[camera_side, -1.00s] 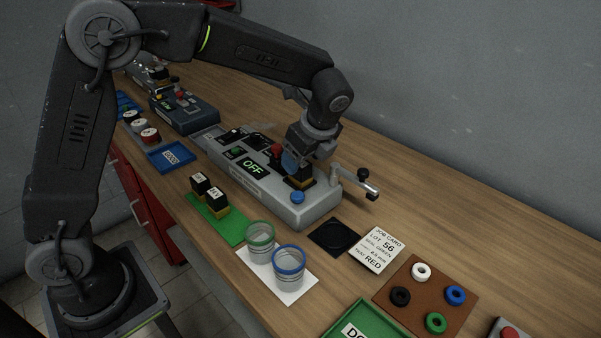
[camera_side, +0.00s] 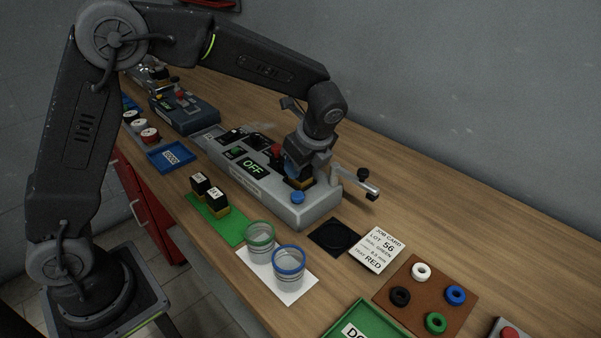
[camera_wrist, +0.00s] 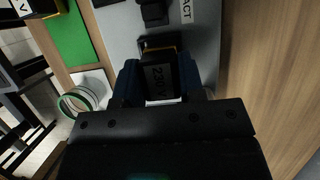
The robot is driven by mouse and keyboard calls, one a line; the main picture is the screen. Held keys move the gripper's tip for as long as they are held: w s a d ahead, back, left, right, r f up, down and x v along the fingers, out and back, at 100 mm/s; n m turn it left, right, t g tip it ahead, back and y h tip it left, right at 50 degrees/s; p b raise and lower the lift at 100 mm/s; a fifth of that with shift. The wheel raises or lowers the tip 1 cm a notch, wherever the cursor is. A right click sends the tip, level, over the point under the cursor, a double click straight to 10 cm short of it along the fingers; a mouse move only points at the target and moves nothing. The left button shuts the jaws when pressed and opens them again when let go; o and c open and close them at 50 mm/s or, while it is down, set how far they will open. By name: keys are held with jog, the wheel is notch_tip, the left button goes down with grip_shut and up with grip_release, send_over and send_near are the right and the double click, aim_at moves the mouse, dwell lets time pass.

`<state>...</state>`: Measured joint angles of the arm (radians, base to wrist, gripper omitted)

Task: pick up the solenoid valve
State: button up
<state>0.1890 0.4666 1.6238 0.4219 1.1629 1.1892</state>
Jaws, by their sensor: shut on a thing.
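The solenoid valve, a black block with a yellow-brown base and a white label, stands in the end of the grey test station (camera_side: 318,205). In the wrist view the valve (camera_wrist: 160,80) sits between my two blue fingers. My gripper (camera_side: 297,168) comes down from above and is shut on it. In the wrist view my gripper (camera_wrist: 158,88) has a finger against each side of the valve. The valve's lower end is partly hidden in the side view, so I cannot tell whether it is lifted off its seat.
Two similar black blocks (camera_side: 208,193) stand on a green mat (camera_side: 226,228). Two glass jars (camera_side: 288,266) stand on a white sheet. A lever (camera_side: 352,180) and blue knob (camera_side: 298,197) are close beside my gripper. A job card (camera_side: 379,249) lies to the right.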

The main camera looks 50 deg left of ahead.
grip_shut()
jog(key=shift+r, duration=0.15)
